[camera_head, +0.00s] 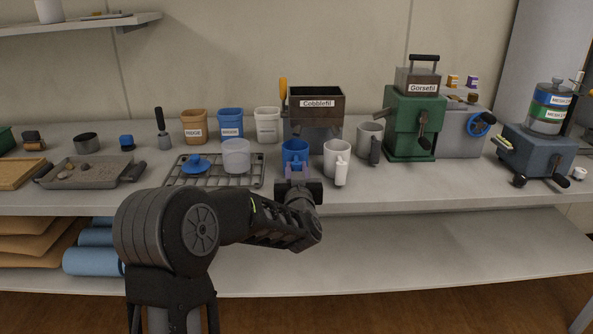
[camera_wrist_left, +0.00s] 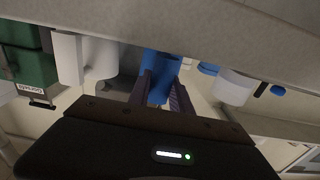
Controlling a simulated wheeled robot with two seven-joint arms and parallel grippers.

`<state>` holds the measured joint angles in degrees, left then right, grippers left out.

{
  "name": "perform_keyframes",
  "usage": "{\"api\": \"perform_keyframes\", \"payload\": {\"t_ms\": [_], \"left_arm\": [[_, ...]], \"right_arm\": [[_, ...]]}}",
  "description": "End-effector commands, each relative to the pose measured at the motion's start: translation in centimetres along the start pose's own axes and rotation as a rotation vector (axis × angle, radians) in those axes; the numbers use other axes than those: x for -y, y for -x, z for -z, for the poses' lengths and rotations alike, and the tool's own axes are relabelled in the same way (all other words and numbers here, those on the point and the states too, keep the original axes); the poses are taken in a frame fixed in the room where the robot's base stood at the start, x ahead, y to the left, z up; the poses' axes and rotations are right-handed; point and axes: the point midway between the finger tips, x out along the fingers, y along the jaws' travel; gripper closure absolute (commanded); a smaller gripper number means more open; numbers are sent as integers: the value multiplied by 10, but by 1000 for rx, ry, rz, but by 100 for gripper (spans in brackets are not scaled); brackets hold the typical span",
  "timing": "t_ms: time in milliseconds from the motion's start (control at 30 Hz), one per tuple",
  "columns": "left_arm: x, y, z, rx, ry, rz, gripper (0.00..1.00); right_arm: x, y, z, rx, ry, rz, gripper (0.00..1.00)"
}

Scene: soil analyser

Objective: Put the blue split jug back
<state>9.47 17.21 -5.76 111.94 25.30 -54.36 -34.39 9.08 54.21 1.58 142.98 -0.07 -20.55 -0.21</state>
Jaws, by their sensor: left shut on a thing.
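The blue split jug (camera_head: 294,151) is at the middle of the bench, in front of the box labelled Cobblefil. My left gripper (camera_head: 297,171) reaches it from the front and is shut on it. In the left wrist view the blue jug (camera_wrist_left: 162,63) shows between the two fingers of my left gripper (camera_wrist_left: 161,88). The gripper hides the jug's lower part, so I cannot tell whether it touches the bench. My right gripper is not in view.
A white jug (camera_head: 337,159) stands close on the right, with a grey jug (camera_head: 369,142) beyond it. The green Gorsefil machine (camera_head: 410,126) stands farther right.

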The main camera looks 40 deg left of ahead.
Motion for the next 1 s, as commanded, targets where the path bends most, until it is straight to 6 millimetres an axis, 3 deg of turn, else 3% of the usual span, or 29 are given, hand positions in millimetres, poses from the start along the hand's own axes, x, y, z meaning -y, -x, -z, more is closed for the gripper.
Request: {"api": "perform_keyframes", "payload": {"t_ms": [67,100,333,733,1000], "left_arm": [[0,0,-4,-1,0,0,100],[0,0,-3,0,0,0,73],[0,0,-3,1,0,0,54],[0,2,3,1,0,0,53],[-1,45,1,2,1,-3,53]], "right_arm": [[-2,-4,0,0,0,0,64],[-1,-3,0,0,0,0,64],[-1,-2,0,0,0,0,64],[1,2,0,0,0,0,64],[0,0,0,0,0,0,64]]}}
